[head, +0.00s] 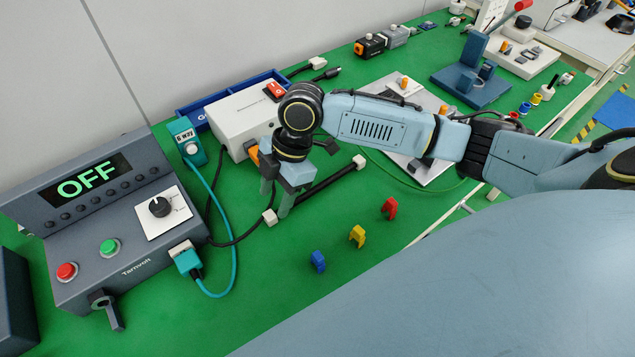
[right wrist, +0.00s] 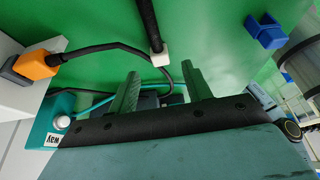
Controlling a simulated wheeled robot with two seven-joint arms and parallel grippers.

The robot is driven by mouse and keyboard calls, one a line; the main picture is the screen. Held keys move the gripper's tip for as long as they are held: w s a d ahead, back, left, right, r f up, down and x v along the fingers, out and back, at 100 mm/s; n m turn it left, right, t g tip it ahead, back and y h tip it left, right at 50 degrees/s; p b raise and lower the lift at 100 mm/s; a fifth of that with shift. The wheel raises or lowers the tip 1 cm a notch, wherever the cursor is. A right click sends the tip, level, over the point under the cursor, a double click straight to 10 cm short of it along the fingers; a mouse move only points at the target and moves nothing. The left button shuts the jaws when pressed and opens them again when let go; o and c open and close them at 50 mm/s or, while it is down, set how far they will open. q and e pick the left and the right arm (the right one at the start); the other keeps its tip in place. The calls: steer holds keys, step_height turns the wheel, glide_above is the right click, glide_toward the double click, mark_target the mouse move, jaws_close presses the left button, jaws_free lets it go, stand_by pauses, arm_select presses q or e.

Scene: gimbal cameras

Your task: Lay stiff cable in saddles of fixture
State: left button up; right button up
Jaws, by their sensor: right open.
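The stiff black cable (head: 325,184) lies on the green bench with a white block at each end. In the right wrist view the cable (right wrist: 149,22) runs up from its near white block (right wrist: 160,57). Blue (head: 318,262), yellow (head: 357,236) and red (head: 389,208) saddles stand in a row to the right, apart from the cable and empty. The blue saddle also shows in the right wrist view (right wrist: 264,31). My right gripper (head: 276,206) is open, pointing down by the near white block, which appears between its fingertips (right wrist: 160,69). My left gripper is out of view.
A grey console (head: 120,262) reading OFF stands at left, with a teal cable (head: 234,250) looping beside it. A white box (head: 240,112) with an orange plug (right wrist: 36,65) is behind the gripper. The bench around the saddles is clear.

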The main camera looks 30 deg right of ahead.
mark_target(272, 214)
steer(key=b+x, duration=0.1)
steer(key=x, duration=0.3)
steer(key=shift+d+f, duration=0.15)
steer(key=shift+d, duration=0.05)
steer(key=shift+a+f, duration=0.15)
steer(key=shift+f, duration=0.1)
steer(key=shift+c, duration=0.6)
steer(key=c, duration=0.5)
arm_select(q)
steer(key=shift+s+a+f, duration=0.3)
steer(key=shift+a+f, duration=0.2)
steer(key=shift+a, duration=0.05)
arm_select(e)
jaws_close()
